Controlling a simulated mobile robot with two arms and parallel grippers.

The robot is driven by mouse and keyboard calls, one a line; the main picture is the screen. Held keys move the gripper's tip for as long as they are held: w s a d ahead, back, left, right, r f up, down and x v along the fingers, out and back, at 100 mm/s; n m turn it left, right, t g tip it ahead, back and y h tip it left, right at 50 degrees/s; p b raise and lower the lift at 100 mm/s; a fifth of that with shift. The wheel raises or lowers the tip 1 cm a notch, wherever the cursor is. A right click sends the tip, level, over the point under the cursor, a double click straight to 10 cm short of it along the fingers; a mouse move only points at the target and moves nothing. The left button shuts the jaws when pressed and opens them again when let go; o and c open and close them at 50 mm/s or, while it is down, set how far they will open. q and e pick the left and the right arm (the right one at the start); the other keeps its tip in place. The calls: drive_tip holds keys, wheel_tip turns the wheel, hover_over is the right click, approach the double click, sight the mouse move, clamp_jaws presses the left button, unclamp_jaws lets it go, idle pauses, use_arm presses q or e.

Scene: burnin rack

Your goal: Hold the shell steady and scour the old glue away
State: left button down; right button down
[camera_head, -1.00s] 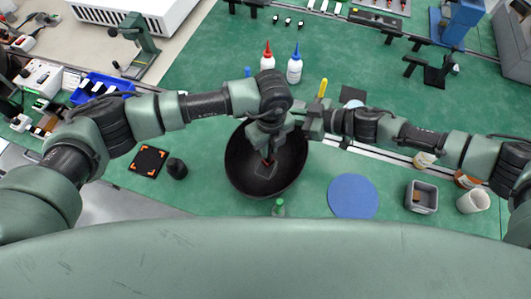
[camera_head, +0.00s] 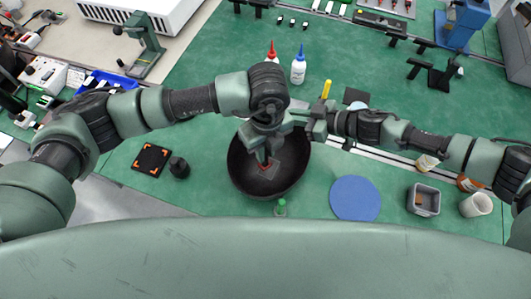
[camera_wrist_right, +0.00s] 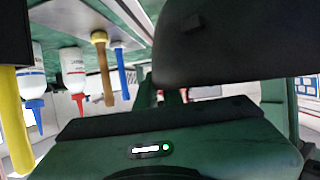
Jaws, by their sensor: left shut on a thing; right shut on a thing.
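The shell is a wide black bowl (camera_head: 245,178) standing open side up on the green bench. My left gripper (camera_head: 265,158) points down into it, shut on a small pad with a reddish edge (camera_head: 268,164), low inside the bowl. The pad hides what lies under it, and I cannot make out any glue. My right gripper (camera_head: 312,126) is shut on the bowl's rim at the far right. In the right wrist view a large dark surface (camera_wrist_right: 235,45), apparently the shell's wall, fills the upper right; the fingertips cannot be made out there.
White glue bottles (camera_head: 298,68) and a yellow-handled tool (camera_head: 326,90) stand behind the bowl. A small green-capped bottle (camera_head: 280,208) is close in front. A blue disc (camera_head: 355,198), grey bin (camera_head: 423,198) and white cup (camera_head: 475,205) lie right; a black mat (camera_head: 151,160) and dark knob (camera_head: 179,167) left.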

use_arm(q)
drive_tip(key=shift+r, duration=1.35)
use_arm(e)
drive_tip(key=shift+f, duration=0.15)
drive_tip(key=c, duration=1.5)
unclamp_jaws()
drive_tip(key=shift+d, duration=0.1)
drive_tip(key=v, duration=1.2)
